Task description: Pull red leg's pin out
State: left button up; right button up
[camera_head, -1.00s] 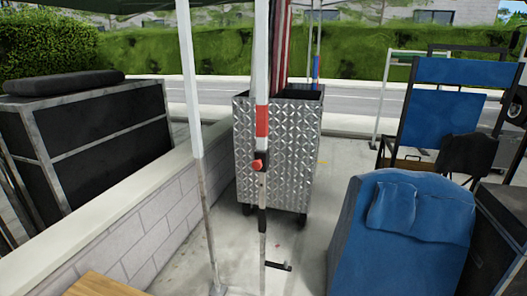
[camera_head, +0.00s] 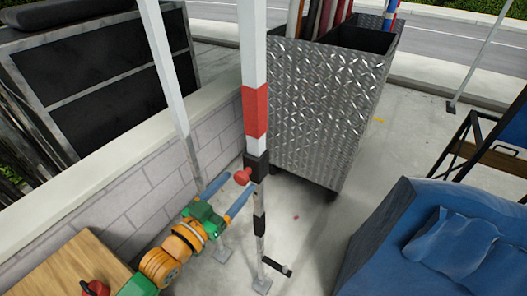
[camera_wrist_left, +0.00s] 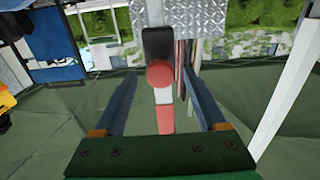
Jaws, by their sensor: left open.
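The red leg is a white pole with a red band (camera_head: 255,110) and a black collar (camera_head: 257,164). Its pin has a round red knob (camera_head: 242,176) that sticks out from the collar's left side. The knob also shows in the left wrist view (camera_wrist_left: 160,74), in front of the black collar. My left gripper (camera_head: 240,181) is open, its two blue fingers pointing at the knob. In the left wrist view the fingers (camera_wrist_left: 160,84) stand on either side of the knob with gaps. I cannot tell whether the tips reach past it. My right gripper is not in view.
A second white pole (camera_head: 163,65) stands left of the red leg. A low block wall (camera_head: 130,200) runs along the left. A diamond-plate metal bin (camera_head: 315,110) stands behind the leg. A blue padded seat (camera_head: 430,240) is at the right. A wooden top (camera_head: 65,270) is at the lower left.

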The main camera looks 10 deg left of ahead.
aim_at(248, 170)
pick_arm(q)
jog(key=shift+w+d+r, duration=0.2)
jog(key=shift+w+r, duration=0.15)
jog(key=shift+w, duration=0.3)
jog(key=x, duration=0.5)
jog(key=shift+f+p, duration=0.1)
jog(key=shift+p, duration=0.3)
jog(key=shift+s, duration=0.2)
jog(key=shift+c, duration=1)
jog(key=shift+a, duration=0.1)
grip_shut()
